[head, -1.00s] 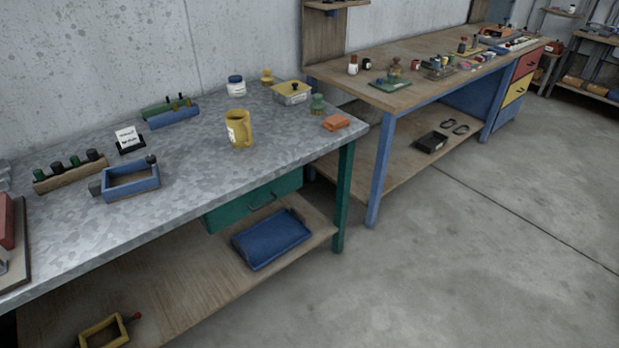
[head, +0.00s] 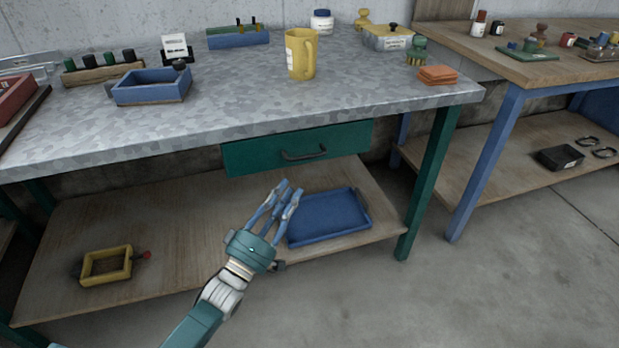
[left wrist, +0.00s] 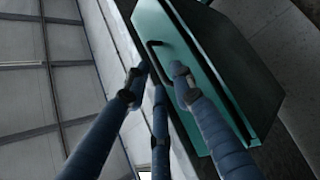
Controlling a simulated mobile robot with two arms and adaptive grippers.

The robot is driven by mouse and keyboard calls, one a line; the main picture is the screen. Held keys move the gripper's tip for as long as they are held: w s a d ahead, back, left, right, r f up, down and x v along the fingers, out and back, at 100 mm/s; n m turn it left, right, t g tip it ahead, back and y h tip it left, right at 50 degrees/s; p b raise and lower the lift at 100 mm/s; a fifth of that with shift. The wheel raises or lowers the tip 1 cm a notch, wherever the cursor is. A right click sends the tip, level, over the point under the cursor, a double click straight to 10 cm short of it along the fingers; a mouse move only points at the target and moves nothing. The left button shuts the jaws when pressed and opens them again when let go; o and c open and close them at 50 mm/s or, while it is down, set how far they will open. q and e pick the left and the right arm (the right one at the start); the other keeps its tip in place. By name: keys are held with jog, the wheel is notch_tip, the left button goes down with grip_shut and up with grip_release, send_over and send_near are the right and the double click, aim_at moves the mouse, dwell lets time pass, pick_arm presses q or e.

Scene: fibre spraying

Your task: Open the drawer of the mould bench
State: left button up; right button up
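The green drawer (head: 250,155) hangs under the grey metal top of the mould bench (head: 180,120). Its front looks flush and closed, with a dark bar handle (head: 303,155) in the middle. My left gripper (head: 284,190) is below and a little left of the handle in the head view, its fingers pointing up at it. In the left wrist view the fingers (left wrist: 155,75) are spread with nothing between them, and the handle (left wrist: 157,50) is just beyond their tips on the green drawer front (left wrist: 185,60). My right gripper is in neither view.
A blue tray (head: 325,215) and a yellow frame (head: 105,265) lie on the lower wooden shelf (head: 180,235). The bench top holds a yellow mug (head: 301,55) and a blue box (head: 150,87). A green leg (head: 428,185) stands right of the drawer. Bare floor lies in front.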

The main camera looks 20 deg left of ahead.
aim_at(308, 158)
pick_arm(q)
jog(key=x, duration=0.3)
jog(key=r+x, duration=0.1)
jog(key=x, duration=0.6)
jog(key=shift+s+d+r, duration=0.1)
jog(key=shift+s+r, duration=0.15)
jog(key=shift+s, duration=0.15)
jog(key=shift+w+d+r+b, duration=0.2)
jog(key=shift+w+b, duration=0.1)
jog(key=shift+w, duration=0.35)
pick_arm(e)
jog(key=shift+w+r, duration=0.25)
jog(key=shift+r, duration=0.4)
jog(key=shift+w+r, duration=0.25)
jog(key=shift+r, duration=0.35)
pick_arm(q)
grip_shut()
